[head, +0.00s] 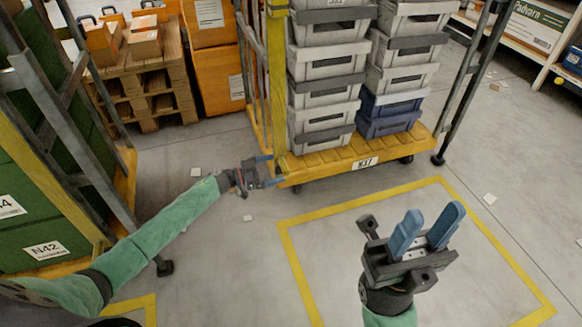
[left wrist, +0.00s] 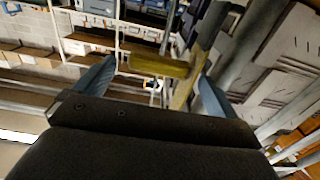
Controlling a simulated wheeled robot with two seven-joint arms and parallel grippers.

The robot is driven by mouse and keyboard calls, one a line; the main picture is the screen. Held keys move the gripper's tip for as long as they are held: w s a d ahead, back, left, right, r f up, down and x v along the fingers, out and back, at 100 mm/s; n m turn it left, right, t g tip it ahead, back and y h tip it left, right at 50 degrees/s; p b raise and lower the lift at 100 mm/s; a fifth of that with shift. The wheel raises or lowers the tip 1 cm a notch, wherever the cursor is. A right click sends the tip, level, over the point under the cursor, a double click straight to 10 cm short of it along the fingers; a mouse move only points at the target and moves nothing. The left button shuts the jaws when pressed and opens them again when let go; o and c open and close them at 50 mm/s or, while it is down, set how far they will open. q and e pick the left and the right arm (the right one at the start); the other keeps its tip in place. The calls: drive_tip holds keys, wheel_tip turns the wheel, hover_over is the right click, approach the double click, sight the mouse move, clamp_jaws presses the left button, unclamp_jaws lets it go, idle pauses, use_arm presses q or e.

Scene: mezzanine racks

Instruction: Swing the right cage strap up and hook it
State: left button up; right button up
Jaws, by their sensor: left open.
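The right cage (head: 330,160) is a yellow-based trolley loaded with stacked grey and blue crates. A yellow strap (head: 277,80) hangs down its near left corner; its upper end is out of view. My left gripper (head: 268,171) is open at the lower end of the strap, by the base corner. In the left wrist view, a yellow bar-like piece (left wrist: 160,65), apparently the strap's end, lies between my open left fingers (left wrist: 157,72). I cannot tell whether they touch it. My right gripper (head: 432,212) is open and empty above the floor, in front of the cage. No hook is clearly visible.
Another cage with green crates (head: 30,235) stands at the left, close to my left arm. A wooden pallet (head: 150,105) and orange boxes (head: 215,80) are behind. A yellow-outlined floor area (head: 330,230) in front of the cage is clear apart from my right arm above it.

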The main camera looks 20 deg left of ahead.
use_arm(q)
drive_tip(key=b+x, duration=0.1)
drive_tip(key=x, duration=0.6)
